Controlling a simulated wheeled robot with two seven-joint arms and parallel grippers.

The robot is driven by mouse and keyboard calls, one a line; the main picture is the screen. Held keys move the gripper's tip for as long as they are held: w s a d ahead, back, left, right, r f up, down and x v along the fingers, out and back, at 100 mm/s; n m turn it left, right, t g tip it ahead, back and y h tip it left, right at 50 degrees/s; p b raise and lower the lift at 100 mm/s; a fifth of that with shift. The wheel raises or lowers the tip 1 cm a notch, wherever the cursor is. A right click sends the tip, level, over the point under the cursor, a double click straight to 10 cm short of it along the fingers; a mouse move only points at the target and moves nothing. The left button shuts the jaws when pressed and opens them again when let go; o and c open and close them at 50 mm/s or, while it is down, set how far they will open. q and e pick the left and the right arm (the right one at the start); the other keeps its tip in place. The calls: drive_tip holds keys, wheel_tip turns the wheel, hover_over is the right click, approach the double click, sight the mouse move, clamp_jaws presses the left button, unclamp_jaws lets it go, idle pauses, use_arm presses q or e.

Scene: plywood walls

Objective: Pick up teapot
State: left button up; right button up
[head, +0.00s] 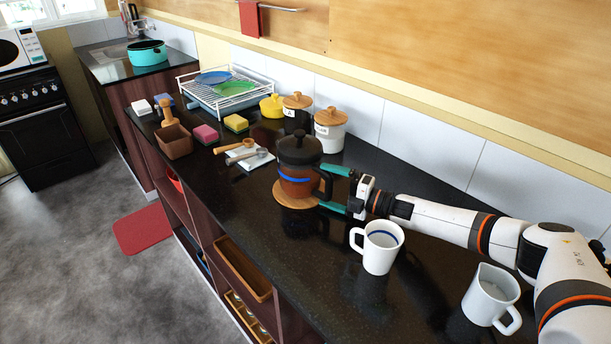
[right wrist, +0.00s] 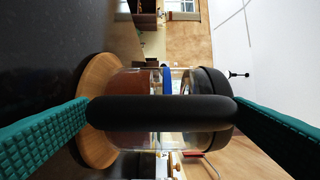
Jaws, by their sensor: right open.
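The teapot (head: 299,151) has a dark lid, a glass body with a blue band, and reddish-brown contents. It stands upright on a round wooden trivet (head: 291,203) on the black counter. My right gripper (head: 326,190) is at the teapot's handle side, its teal fingers apart. My left gripper is not in view.
A white mug (head: 378,250) and a white pitcher (head: 490,296) stand near my right arm. Lidded canisters (head: 330,132) are behind the teapot, and a spoon rest (head: 251,159) is left of it. Open counter lies in front of the trivet.

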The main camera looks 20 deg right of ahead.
drive_tip(key=c, duration=1.3)
drive_tip(key=shift+w+r, duration=0.1)
drive_tip(key=shift+r, duration=0.1)
drive_tip(key=shift+c, duration=0.4)
